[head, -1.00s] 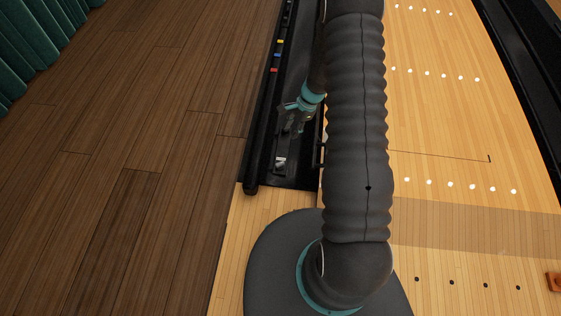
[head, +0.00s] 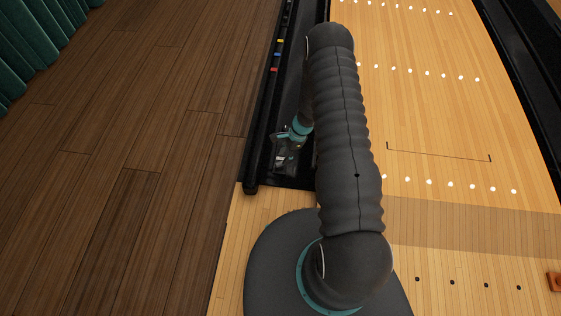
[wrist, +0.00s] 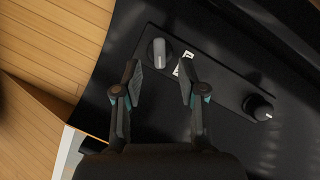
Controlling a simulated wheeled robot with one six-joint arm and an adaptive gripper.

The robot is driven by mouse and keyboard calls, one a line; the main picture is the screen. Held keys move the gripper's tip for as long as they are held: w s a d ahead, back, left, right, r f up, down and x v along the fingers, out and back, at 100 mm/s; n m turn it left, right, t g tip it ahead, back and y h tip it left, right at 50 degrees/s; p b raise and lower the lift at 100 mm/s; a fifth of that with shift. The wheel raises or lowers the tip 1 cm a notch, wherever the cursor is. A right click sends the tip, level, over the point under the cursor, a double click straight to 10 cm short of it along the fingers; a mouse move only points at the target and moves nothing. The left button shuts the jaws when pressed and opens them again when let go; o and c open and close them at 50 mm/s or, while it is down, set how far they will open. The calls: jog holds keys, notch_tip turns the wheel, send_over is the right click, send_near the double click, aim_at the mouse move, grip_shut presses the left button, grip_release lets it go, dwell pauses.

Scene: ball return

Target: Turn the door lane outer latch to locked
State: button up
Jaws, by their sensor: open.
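In the wrist view a dark plate (wrist: 215,81) on the black surface carries two controls. A grey lever-like latch handle (wrist: 159,53) on a round dark base lies at one end, just beyond my fingertips. A round black knob (wrist: 257,107) with a light mark sits at the other end. A small white label (wrist: 183,65) lies between them, partly behind my right finger. I cannot tell the latch's locked side. My gripper (wrist: 160,80) is open and empty, its fingers apart and pointing at the latch. In the head view my gripper (head: 286,160) is over the black gutter's near end.
The black gutter (head: 290,105) runs away from me, with coloured marks (head: 275,60) along its left rail. Dark wood floor (head: 130,150) lies to the left, the pale lane (head: 440,120) to the right. A green curtain (head: 30,40) hangs at the far left.

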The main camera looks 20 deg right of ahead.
aim_at(280, 162)
jog(key=shift+x, duration=2.25)
grip_shut()
